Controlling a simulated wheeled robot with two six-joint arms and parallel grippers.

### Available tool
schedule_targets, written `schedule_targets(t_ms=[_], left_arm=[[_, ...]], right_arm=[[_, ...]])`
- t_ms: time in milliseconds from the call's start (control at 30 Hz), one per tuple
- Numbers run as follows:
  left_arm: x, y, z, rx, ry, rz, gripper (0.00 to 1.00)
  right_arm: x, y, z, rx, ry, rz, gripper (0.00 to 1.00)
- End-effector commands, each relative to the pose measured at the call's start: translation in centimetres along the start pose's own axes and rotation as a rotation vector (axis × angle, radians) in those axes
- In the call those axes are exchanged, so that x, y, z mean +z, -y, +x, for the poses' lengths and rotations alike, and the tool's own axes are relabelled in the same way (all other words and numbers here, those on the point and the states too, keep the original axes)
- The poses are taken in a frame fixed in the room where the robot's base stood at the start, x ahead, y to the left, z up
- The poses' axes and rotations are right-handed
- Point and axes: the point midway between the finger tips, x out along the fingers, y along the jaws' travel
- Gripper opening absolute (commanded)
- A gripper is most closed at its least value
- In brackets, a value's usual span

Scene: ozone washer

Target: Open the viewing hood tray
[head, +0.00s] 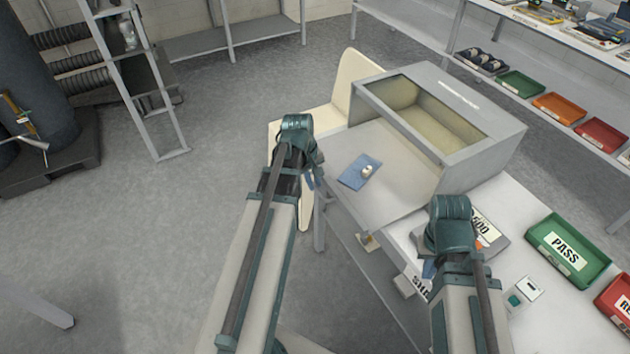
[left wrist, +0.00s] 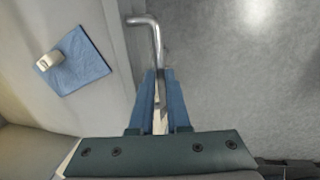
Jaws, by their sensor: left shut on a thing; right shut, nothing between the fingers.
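The viewing hood (head: 492,138) is a grey box with a window in its sloped top, standing on a white bench. Its flat grey tray (head: 400,185) sticks out of the front toward me. A blue cloth (head: 355,173) with a small white part (head: 367,170) on it lies on the tray. In the left wrist view, a bent metal handle (left wrist: 156,42) stands off the tray edge. My left gripper (left wrist: 159,88) is shut on this handle; in the head view it (head: 312,180) is at the tray's left edge, partly hidden by my arm. My right gripper (head: 428,268) is shut and empty over the bench.
A cream chair (head: 352,85) stands behind the tray. On the bench are a labelled grey plate (head: 487,236), a green PASS bin (head: 568,250) and a red bin (head: 616,303). A shelf with coloured trays (head: 558,107) stands behind.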

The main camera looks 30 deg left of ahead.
Motion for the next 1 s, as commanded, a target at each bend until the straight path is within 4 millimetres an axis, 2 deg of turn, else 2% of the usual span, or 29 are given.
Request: schedule_targets(t_ms=[33, 67, 133, 467, 633, 767, 1000], left_arm=[[0.0, 0.0, 0.0, -0.001, 0.001, 0.000, 0.00], [0.0, 0.0, 0.0, -0.001, 0.001, 0.000, 0.16], [0.0, 0.0, 0.0, -0.001, 0.001, 0.000, 0.27], [0.0, 0.0, -0.1, 0.000, 0.000, 0.000, 0.27], [0.0, -0.1, -0.8, 0.000, 0.000, -0.001, 0.27], [0.0, -0.1, -2.0, 0.000, 0.000, -0.001, 0.27], [0.0, -0.1, -5.5, 0.000, 0.000, -0.001, 0.27]], right_arm=[[0.0, 0.0, 0.0, 0.000, 0.000, 0.000, 0.00], [0.0, 0.0, 0.0, 0.000, 0.000, 0.000, 0.00], [0.0, 0.0, 0.0, 0.000, 0.000, 0.000, 0.00], [0.0, 0.0, -0.1, 0.000, 0.000, 0.000, 0.00], [0.1, -0.1, -0.8, 0.000, 0.000, 0.000, 0.00], [0.1, -0.2, -2.0, 0.000, 0.000, 0.000, 0.00], [0.3, -0.5, -5.4, 0.000, 0.000, 0.000, 0.00]])
